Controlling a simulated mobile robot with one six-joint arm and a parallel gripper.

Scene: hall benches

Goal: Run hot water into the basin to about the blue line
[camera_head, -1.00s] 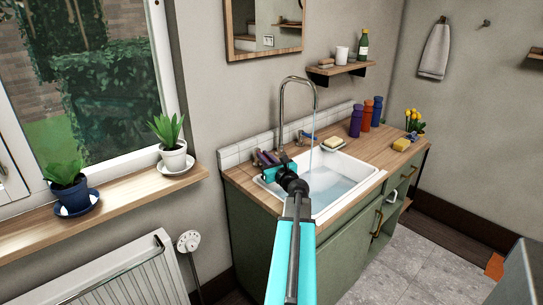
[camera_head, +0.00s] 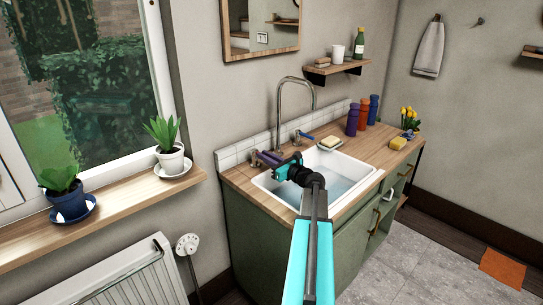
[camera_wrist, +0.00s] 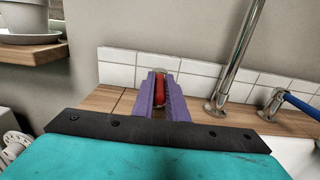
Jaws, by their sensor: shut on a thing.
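The white basin (camera_head: 372,176) is set in the wooden counter and holds some clear bluish water (camera_head: 342,188). I cannot make out a blue line in it; my arm covers part of the basin. The tall chrome spout (camera_head: 281,105) arches over it, with no stream visible now. My gripper (camera_head: 264,158) is at the tap on the spout's left. In the wrist view its purple fingers (camera_wrist: 160,97) are closed around a red tap handle (camera_wrist: 159,88). A blue-handled tap (camera_head: 305,134) stands on the spout's right, apart from the gripper.
A soap dish (camera_head: 329,145) sits behind the basin. Several coloured bottles (camera_head: 363,115), a yellow sponge (camera_head: 398,143) and flowers (camera_head: 409,118) stand on the counter's right. A windowsill (camera_head: 120,205) with two potted plants and a radiator (camera_head: 125,285) are at left.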

